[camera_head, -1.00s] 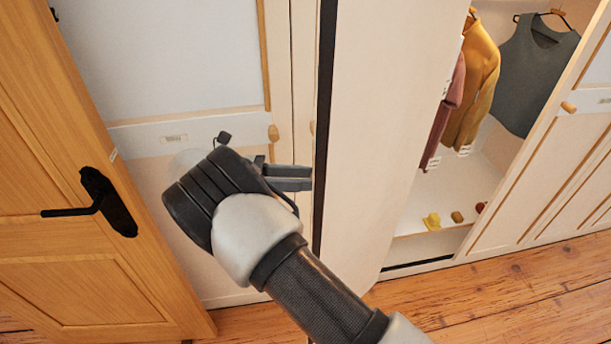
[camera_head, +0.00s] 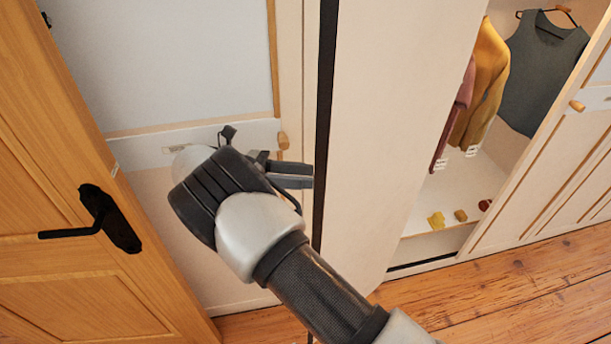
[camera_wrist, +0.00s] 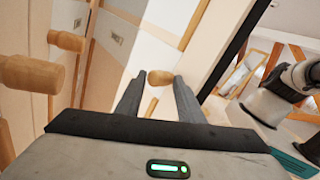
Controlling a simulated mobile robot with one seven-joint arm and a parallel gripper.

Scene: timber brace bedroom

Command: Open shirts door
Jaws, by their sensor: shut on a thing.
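The cream wardrobe door (camera_head: 395,130) stands swung out from the wardrobe, with a dark strip along its edge. Behind it is an open compartment (camera_head: 445,210) with hanging tops, including a mustard one (camera_head: 484,85) and a grey one (camera_head: 543,75). My gripper (camera_head: 312,176) is at the left side of this door, its fingers pointing right toward the dark-edged side. In the wrist view a round wooden knob (camera_wrist: 160,77) shows between the fingertips (camera_wrist: 158,82), and the gripper is shut on it.
A brown timber door (camera_head: 60,260) with a black lever handle (camera_head: 105,218) stands close on the left. A neighbouring wardrobe door has a wooden knob (camera_head: 283,141) and label (camera_head: 175,148). Small yellow and red items lie on the compartment floor. Wooden floor (camera_head: 510,300) is clear at lower right.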

